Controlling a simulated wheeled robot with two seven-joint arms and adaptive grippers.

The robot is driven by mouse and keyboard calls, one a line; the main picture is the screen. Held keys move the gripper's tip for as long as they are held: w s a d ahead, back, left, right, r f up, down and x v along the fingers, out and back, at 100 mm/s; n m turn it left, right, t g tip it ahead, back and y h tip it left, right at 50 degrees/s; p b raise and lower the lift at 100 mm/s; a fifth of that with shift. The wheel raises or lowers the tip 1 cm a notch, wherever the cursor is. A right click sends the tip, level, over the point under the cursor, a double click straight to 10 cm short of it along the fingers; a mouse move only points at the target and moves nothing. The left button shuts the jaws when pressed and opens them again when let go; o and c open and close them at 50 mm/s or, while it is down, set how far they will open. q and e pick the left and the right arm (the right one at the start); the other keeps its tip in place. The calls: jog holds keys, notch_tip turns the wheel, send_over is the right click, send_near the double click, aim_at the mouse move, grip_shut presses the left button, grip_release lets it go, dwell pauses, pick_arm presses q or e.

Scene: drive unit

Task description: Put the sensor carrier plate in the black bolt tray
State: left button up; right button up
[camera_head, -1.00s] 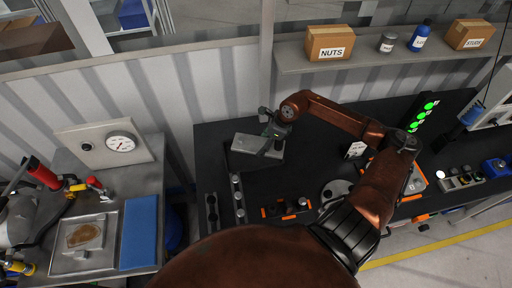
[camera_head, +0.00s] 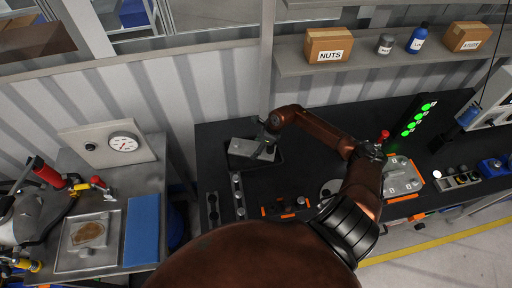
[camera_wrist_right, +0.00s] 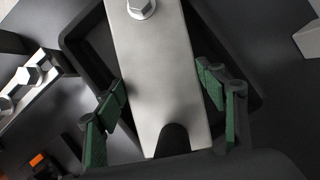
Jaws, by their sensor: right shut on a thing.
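The sensor carrier plate (camera_head: 246,148) is a flat light-grey metal plate. It lies within the outline of the black bolt tray (camera_head: 277,161) at the back left of the dark bench. In the right wrist view the plate (camera_wrist_right: 160,75) has a bolt head at one end and a dark notch at the other. My right gripper (camera_wrist_right: 160,105) is shut on it, its green-padded fingers on either side. The tray's raised rim (camera_wrist_right: 250,100) shows around it. I cannot tell whether the plate touches the tray floor. My left gripper is not in view.
An orange-cornered fixture (camera_head: 286,207) sits nearer. A panel with green lights (camera_head: 415,118) and a grey plate fixture (camera_head: 402,178) are at right. A shelf with boxes (camera_head: 328,44) runs above.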

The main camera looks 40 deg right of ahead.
jog(key=shift+w, duration=0.1)
jog(key=shift+f+b, duration=0.3)
jog(key=shift+b, duration=0.15)
jog(key=o, duration=2)
jog(key=shift+r+p, duration=0.55)
jog(key=shift+r, duration=0.05)
jog(key=b+v, duration=0.1)
jog(key=v, duration=0.4)
jog(key=b+v, duration=0.2)
jog(key=v, duration=0.4)
jog(key=shift+s+d+r, duration=0.15)
jog(key=shift+s+r, duration=0.05)
jog(key=shift+s, duration=0.1)
